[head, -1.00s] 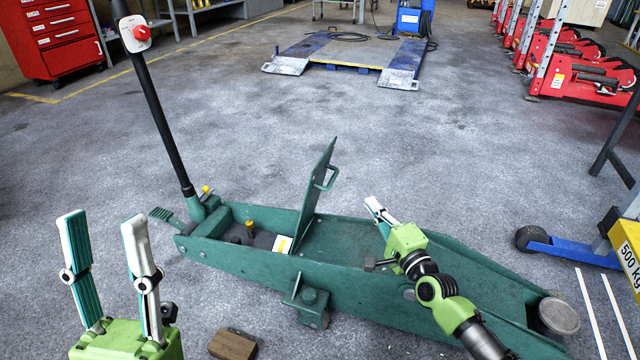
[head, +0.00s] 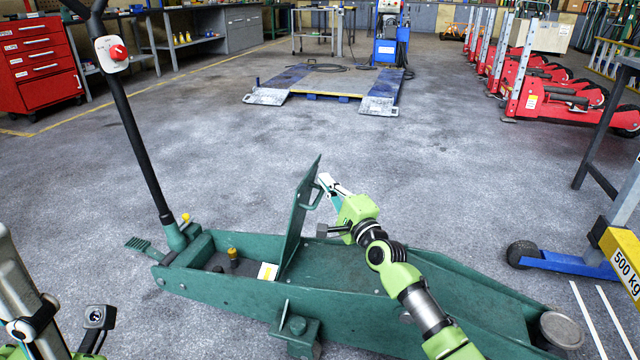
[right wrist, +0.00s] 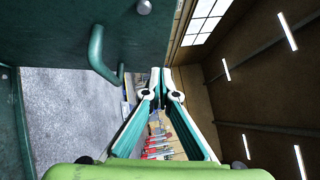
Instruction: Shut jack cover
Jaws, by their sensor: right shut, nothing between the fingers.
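The green jack cover (head: 299,225) stands up steeply from the trolley jack (head: 240,298), its top leaning slightly right. Its bent handle (head: 313,192) is on the right face; the handle also shows in the right wrist view (right wrist: 97,58), under the cover plate (right wrist: 60,30). My right gripper (head: 325,180) is shut and empty, its fingertips close beside the handle on the cover's right side. In the right wrist view its fingertips (right wrist: 160,75) are just right of the handle; contact is unclear.
The jack's open compartment, left of the cover, holds a yellow-capped part (head: 233,254) and a label (head: 268,271). The black jack handle (head: 137,150) rises at left. A blue wheeled frame (head: 570,258) stands at right.

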